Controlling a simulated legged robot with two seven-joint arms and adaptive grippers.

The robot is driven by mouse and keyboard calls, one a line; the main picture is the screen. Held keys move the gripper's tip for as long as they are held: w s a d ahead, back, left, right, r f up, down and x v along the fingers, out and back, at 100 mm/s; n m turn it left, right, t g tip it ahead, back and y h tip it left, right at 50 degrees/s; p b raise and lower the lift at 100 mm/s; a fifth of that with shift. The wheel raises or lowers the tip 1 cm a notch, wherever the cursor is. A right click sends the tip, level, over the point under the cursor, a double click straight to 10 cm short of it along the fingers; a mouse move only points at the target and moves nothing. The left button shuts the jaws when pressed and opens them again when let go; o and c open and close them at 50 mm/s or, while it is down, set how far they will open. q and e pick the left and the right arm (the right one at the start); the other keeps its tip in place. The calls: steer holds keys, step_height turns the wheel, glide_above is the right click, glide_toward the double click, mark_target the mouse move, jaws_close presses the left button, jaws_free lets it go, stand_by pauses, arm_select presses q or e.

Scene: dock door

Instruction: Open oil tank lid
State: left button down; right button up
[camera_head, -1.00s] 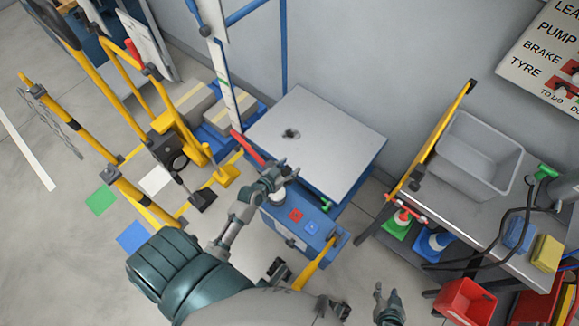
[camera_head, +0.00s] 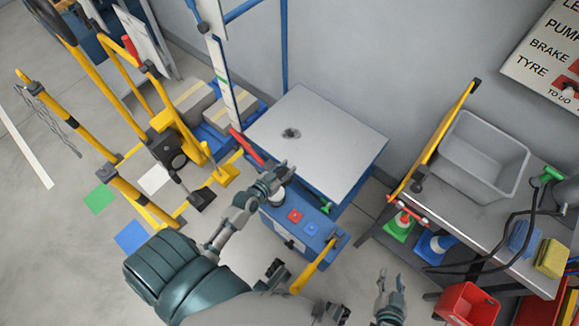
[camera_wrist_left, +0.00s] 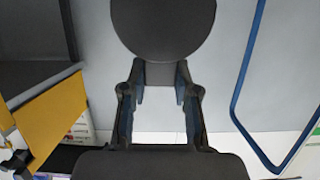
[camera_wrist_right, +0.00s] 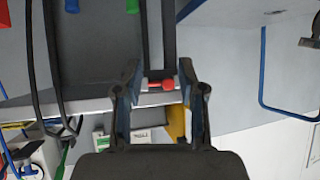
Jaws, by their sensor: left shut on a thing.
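The blue oil tank (camera_head: 293,228) stands in the middle of the head view, beside a large grey plate. A pale round neck (camera_head: 277,198) shows on its top near my left gripper (camera_head: 280,180). In the left wrist view, a dark round lid (camera_wrist_left: 162,27) with a short stem sits at the fingertips of my left gripper (camera_wrist_left: 160,85), which is shut on it. In the head view the hand hides most of the lid, so I cannot tell whether it touches the neck. My right gripper (camera_head: 390,285) is open and empty, right of the tank; it also shows in the right wrist view (camera_wrist_right: 160,85).
A grey plate (camera_head: 330,140) with a dark hole lies behind the tank. A metal bench (camera_head: 480,215) with a grey bin (camera_head: 480,155) stands at the right. A red bin (camera_head: 467,305) is at the lower right. Yellow rails (camera_head: 75,145) stand at the left.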

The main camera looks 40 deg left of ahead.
arm_select(q)
steer(key=shift+s+r+p, duration=0.2)
steer(key=shift+s+p, duration=0.2)
steer(key=shift+p, duration=0.25)
steer(key=shift+s+a+f, duration=0.1)
steer(key=shift+s, duration=0.1)
arm_select(e)
steer(key=shift+s+d+f+g+h, duration=0.15)
steer(key=shift+s+d+f+g, duration=0.1)
steer(key=shift+s+f+g, duration=0.35)
steer(key=shift+s+d+f+g+h, duration=0.15)
steer(key=shift+s+d+f+g, duration=0.2)
steer(key=shift+s, duration=0.3)
arm_select(q)
steer(key=c, duration=0.8)
jaws_free()
steer(key=shift+c, duration=0.2)
arm_select(e)
steer(key=shift+a+r, duration=0.1)
arm_select(q)
steer(key=v, duration=1.2)
steer(key=shift+f, duration=0.15)
